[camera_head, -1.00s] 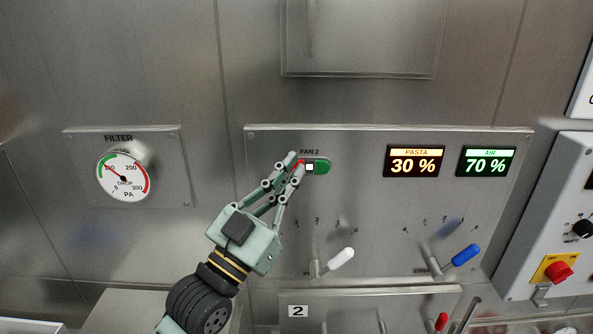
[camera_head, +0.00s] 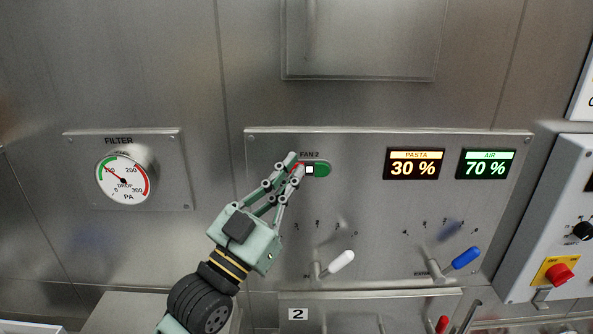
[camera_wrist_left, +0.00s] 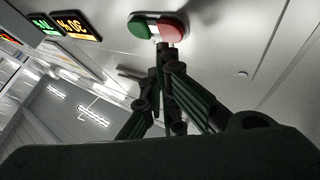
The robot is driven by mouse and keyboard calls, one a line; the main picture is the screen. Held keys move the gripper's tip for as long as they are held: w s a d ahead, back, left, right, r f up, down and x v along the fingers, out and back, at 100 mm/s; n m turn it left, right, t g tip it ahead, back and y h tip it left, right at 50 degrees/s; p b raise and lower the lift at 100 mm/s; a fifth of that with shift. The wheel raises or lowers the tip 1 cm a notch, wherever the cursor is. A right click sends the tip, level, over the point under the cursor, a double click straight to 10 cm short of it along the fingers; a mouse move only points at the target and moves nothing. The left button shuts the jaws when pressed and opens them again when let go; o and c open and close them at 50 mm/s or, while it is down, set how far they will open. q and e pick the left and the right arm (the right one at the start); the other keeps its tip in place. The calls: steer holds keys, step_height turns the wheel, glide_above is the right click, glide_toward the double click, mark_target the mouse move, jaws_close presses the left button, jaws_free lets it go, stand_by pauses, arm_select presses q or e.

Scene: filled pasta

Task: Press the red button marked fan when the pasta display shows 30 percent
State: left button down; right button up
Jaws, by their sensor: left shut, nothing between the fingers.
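The fan control, labelled FAN 2, is a capsule with a red button (camera_wrist_left: 172,31) on one side, a white square in the middle and a green button (camera_head: 322,169) on the other. In the head view my left gripper (camera_head: 296,164) is shut and empty, its fingertips over the red button and hiding most of it. In the left wrist view the fingertips (camera_wrist_left: 163,46) are at the red button's edge; I cannot tell whether they touch. The pasta display (camera_head: 413,163) reads 30 %. It also shows in the left wrist view (camera_wrist_left: 72,26). My right gripper is not in view.
The air display (camera_head: 486,163) reads 70 %. Below are a white-handled lever (camera_head: 341,262) and a blue-handled lever (camera_head: 465,257). A filter gauge (camera_head: 124,176) is at the left. A red emergency button (camera_head: 559,273) is at the right.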

arm_select(q)
steer(key=shift+w, duration=0.15)
stand_by(0.5)
steer(key=shift+w, duration=0.3)
steer(key=shift+w, duration=0.4)
stand_by(0.6)
steer(key=shift+s, duration=0.1)
steer(key=shift+s+p, duration=0.3)
steer(key=shift+s, duration=0.45)
steer(key=shift+s, duration=0.1)
steer(key=shift+s+p, duration=0.75)
steer(key=shift+s, duration=1.65)
